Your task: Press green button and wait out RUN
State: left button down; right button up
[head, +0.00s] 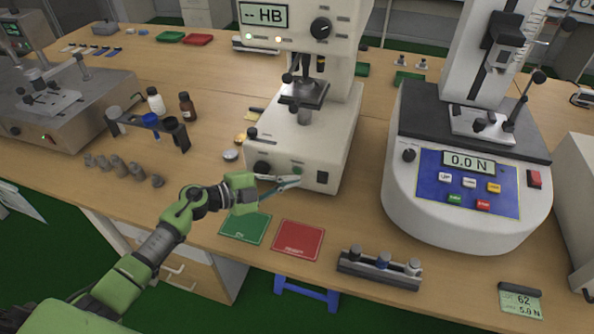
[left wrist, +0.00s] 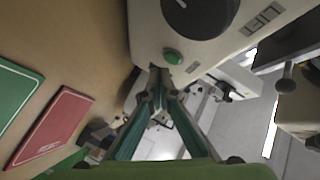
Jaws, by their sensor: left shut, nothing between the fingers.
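The hardness tester (head: 300,140) stands mid-table, its display (head: 264,15) reading "-- HB". A round green button (left wrist: 173,57) is on its front panel beside a black knob (left wrist: 195,8). In the head view the button (head: 297,170) sits just above my gripper tips. My left gripper (head: 293,183) is shut and empty, in front of that panel. In the left wrist view its tips (left wrist: 160,72) are close below the button; I cannot tell whether they touch. The button looks unlit. My right gripper is not in view.
A force tester (head: 468,220) showing 0.0 N, with its own green button (head: 455,198), stands to the right. A green mat (head: 246,227) and a red mat (head: 298,240) lie at the table's front edge. A block rack (head: 380,270) is right of them. Bottles and weights stand left.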

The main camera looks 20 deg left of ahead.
pick_arm(q)
jog(key=s+p, duration=0.2)
jog(key=s, duration=0.1)
jog(key=shift+s+a+r, duration=0.1)
jog(key=shift+s, duration=0.05)
jog(key=shift+s+p, duration=0.45)
jog(key=shift+s, duration=0.35)
dwell(0.3)
